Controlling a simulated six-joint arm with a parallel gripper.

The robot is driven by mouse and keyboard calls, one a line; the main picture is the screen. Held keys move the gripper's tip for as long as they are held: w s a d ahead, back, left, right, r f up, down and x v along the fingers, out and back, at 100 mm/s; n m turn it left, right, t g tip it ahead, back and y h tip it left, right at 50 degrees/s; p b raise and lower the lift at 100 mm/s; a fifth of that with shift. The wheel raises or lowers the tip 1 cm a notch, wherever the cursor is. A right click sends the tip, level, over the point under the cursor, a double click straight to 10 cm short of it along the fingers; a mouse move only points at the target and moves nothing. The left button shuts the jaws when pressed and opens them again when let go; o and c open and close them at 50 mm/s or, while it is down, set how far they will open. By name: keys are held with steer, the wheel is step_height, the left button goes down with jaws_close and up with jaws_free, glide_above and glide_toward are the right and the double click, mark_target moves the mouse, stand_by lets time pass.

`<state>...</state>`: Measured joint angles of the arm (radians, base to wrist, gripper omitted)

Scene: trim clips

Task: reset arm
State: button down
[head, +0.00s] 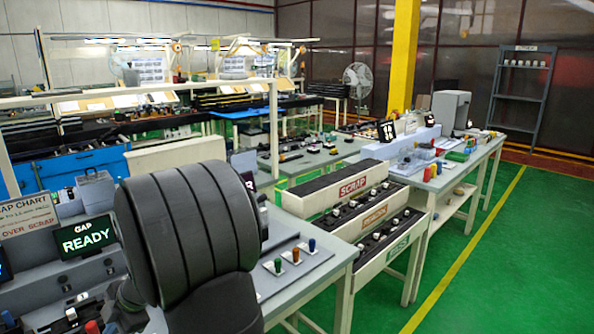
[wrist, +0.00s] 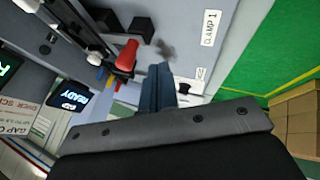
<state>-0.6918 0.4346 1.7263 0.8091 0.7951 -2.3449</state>
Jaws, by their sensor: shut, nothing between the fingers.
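My gripper (wrist: 158,88) shows in the wrist view with its dark blue-grey fingers together and nothing between them. The fingers are over a light grey bench surface (wrist: 180,40). A red handle (wrist: 126,55) is just left of the fingertips in that picture; I cannot tell the exact gap between them. A label reading CLAMP 1 (wrist: 213,22) is to the upper right. In the head view my dark arm link fills the left foreground, and my gripper cannot be made out there.
In the head view, a READY screen (head: 85,237) and a gap chart sign (head: 28,213) stand at left. Green, orange and blue handled parts (head: 296,254) are right of my arm. A bin rack marked SCRAP (head: 352,188) is beyond. Green floor (head: 500,270) is open at right.

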steer(key=a, duration=0.1)
steer(key=a+f, duration=0.1)
steer(key=a, duration=0.1)
steer(key=shift+f, duration=0.2)
steer(key=s+d, duration=0.3)
steer(key=d, duration=0.3)
steer(key=s+a+r+v, duration=0.1)
steer(key=v, duration=0.9)
steer(key=shift+s+a+r+m+t+h, duration=0.2)
steer(key=shift+a+r+m+h, duration=0.25)
steer(key=shift+m, duration=0.7)
steer(key=shift+s+a+r+m+t+h, duration=0.15)
steer(key=shift+a+r+m+h, duration=0.3)
steer(key=shift+m, duration=0.75)
steer(key=shift+s+a+r+m+t+h, duration=0.1)
steer(key=shift+s+a+r+m+h, duration=0.1)
steer(key=shift+a+m, duration=0.7)
steer(key=shift+d+m, duration=0.3)
steer(key=shift+m, duration=0.05)
